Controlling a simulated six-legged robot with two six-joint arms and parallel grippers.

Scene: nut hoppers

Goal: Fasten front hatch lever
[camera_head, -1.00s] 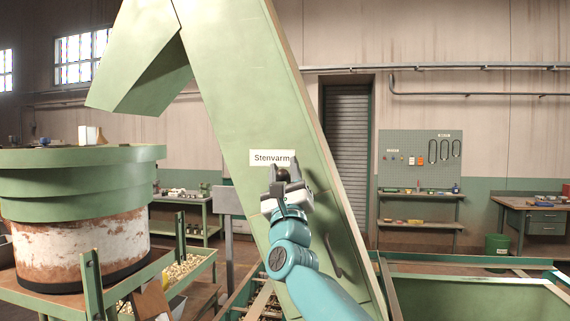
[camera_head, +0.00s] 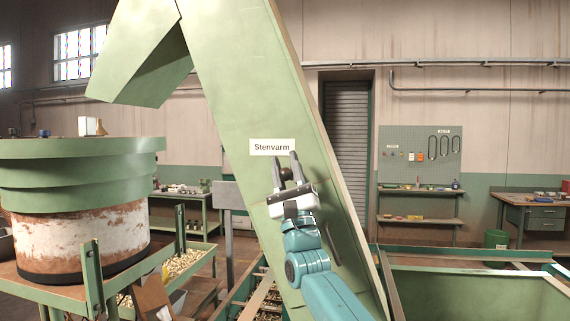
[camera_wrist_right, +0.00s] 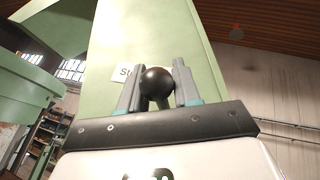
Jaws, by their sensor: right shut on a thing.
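The tall green chute (camera_head: 235,90) leans across the middle of the head view, with a white "Stenvarm" label (camera_head: 271,147) on its face. A dark round knob, the lever's ball end (camera_head: 286,175), is in front of the chute just below the label. My right gripper (camera_head: 286,166) is shut on this knob. In the right wrist view the dark ball (camera_wrist_right: 156,84) sits between the two grey fingers. The lever's shaft and the hatch edge are hidden behind my gripper. My left gripper is not in view.
A round green hopper (camera_head: 80,175) with a rusty white base stands at left, beside a trough of nuts (camera_head: 186,262). A green bin (camera_head: 470,290) is at lower right. A dark curved handle (camera_head: 329,247) is on the chute beside my right forearm. A pegboard (camera_head: 420,155) hangs behind.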

